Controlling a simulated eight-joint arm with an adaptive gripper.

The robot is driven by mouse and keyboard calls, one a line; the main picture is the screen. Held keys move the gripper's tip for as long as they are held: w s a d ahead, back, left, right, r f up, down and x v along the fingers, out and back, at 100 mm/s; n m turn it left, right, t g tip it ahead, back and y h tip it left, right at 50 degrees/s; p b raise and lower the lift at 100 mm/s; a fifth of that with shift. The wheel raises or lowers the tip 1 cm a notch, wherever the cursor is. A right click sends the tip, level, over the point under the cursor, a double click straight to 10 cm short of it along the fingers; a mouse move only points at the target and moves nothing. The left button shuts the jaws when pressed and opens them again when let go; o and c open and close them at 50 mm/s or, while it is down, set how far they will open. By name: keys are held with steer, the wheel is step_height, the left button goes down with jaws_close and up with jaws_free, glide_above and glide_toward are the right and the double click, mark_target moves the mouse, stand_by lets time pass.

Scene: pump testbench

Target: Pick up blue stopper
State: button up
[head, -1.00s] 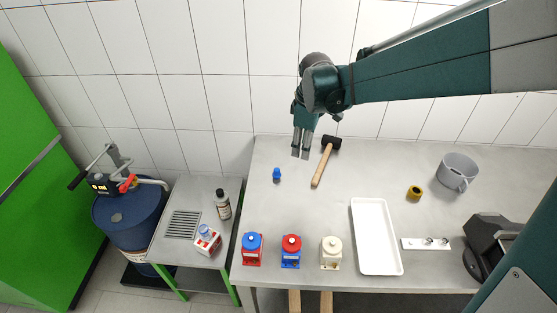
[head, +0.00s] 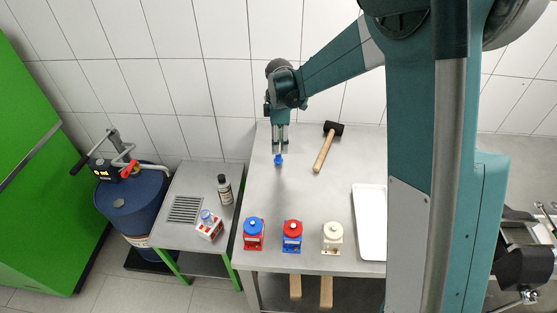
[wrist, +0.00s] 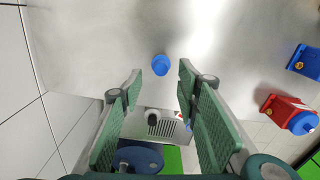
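The blue stopper (head: 278,160) stands on the steel table (head: 350,150), towards the back left. In the wrist view the stopper (wrist: 161,65) lies ahead of the fingertips, lined up with the gap between them. My gripper (head: 280,149) points down over the stopper, with its tips close to the stopper's top in the head view. The wrist view shows my gripper (wrist: 159,78) open and empty, its two green fingers apart. I cannot tell the exact height left between tips and stopper.
A hammer (head: 326,150) lies just right of the gripper. Blue-red (head: 254,232), red-blue (head: 292,234) and cream (head: 333,236) pump-like units stand along the front edge. A white tray (head: 370,220) is partly hidden by my arm. The tiled wall is close behind.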

mark_target(279, 155)
steer(key=shift+f, duration=0.15)
steer(key=shift+f, duration=1.15)
steer(key=shift+f, duration=0.15)
steer(key=shift+s+f, duration=0.1)
steer(key=shift+f, duration=2.35)
steer(key=shift+c, duration=0.3)
steer(key=c, duration=0.5)
